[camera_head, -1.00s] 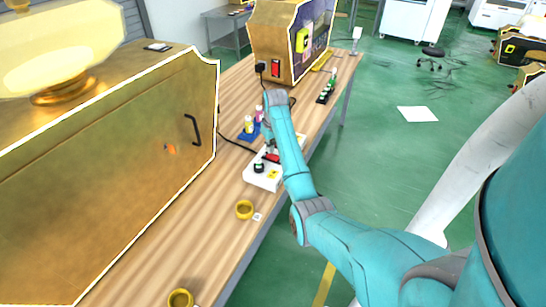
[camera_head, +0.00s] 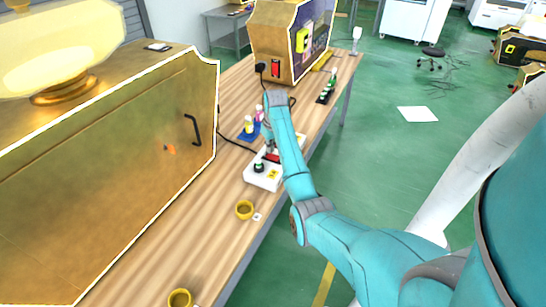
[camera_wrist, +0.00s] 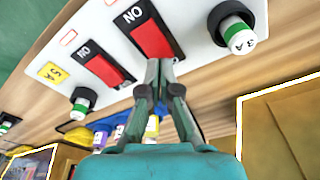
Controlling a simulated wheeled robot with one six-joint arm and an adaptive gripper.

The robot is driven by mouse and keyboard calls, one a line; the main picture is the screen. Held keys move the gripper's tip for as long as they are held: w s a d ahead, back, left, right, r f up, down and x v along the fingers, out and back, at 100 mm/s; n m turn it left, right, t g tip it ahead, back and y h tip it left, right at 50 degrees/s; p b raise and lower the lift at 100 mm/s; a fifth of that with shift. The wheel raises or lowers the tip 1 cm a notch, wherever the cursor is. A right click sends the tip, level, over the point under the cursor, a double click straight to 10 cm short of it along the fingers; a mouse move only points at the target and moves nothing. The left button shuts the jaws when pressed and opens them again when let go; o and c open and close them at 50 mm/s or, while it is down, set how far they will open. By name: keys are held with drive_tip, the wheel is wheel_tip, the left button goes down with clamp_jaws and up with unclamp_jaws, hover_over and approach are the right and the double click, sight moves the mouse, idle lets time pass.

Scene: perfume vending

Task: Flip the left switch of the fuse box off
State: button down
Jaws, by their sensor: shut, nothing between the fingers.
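The white fuse box (camera_head: 262,181) lies on the wooden table, partly hidden behind my arm in the head view. In the wrist view, its white panel (camera_wrist: 203,57) fills the top, with two red rocker switches whose "ON" labels are upside down. One red switch (camera_wrist: 151,38) is at picture right and the other (camera_wrist: 104,70) at picture left. My gripper (camera_wrist: 161,64) is shut and empty. Its fingertips are at the lower end of the picture-right switch; I cannot tell whether they touch it. In the head view my gripper is mostly hidden by my arm.
A black fuse with a green-and-white end (camera_wrist: 237,33) is beside the picture-right switch; another (camera_wrist: 83,98) is at picture left. Small bottles stand in a blue holder (camera_head: 247,136) behind the box. A yellow cup (camera_head: 244,210) stands in front. A large gold cabinet (camera_head: 110,170) is at left.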

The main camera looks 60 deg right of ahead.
sight(271, 155)
drive_tip(key=shift+f, duration=1.05)
idle(0.5)
drive_tip(key=shift+r, duration=3.5)
drive_tip(key=shift+s, duration=0.1)
